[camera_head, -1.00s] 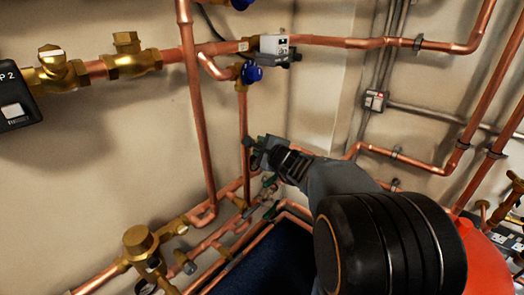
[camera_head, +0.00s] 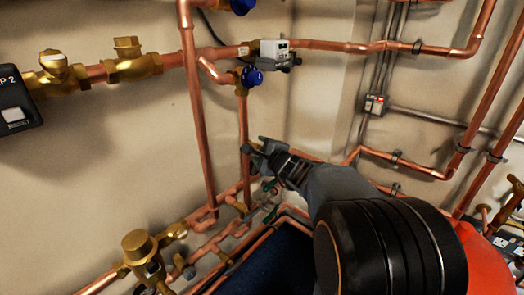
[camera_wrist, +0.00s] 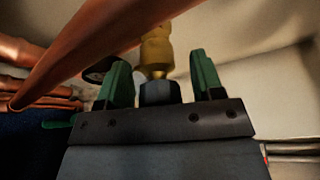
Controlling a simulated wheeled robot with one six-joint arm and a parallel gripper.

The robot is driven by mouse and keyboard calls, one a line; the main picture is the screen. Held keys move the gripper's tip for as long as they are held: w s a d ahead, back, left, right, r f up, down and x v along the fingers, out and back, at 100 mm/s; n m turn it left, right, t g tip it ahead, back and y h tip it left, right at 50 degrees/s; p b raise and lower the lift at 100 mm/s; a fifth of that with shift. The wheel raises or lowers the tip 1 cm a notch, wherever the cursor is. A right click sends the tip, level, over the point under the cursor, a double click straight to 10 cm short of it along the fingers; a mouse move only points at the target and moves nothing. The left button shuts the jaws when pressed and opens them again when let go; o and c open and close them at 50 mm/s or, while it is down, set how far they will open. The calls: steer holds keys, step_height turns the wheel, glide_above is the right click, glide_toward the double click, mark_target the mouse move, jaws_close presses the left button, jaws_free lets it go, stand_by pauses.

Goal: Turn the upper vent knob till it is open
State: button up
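The dark knob (camera_wrist: 160,93) sits on a brass fitting (camera_wrist: 157,52) in the wrist view. My gripper (camera_wrist: 163,82) is open, its two green fingers on either side of the knob with a narrow gap showing at each side. I cannot tell how far along the knob the fingers reach. In the head view my gripper (camera_head: 253,148) is beside the vertical copper pipe below the blue valve handle. There my gripper hides the knob, and I cannot read whether the vent is open.
A copper pipe (camera_wrist: 90,60) crosses close in front of the left finger in the wrist view. The blue valve handle (camera_head: 252,76) and grey box (camera_head: 273,51) are above my gripper. Brass valves (camera_head: 139,243) and pipes lie low at left. Bare wall (camera_head: 120,150) is at left.

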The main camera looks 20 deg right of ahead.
steer(key=shift+s, duration=0.1)
steer(key=s+d+r+p, duration=0.1)
steer(key=s+r+p, duration=0.1)
steer(key=s, duration=1.1)
steer(key=shift+s+r+p, duration=0.15)
steer(key=shift+s+p, duration=0.05)
steer(key=shift+p, duration=0.7)
steer(key=shift+r, duration=0.1)
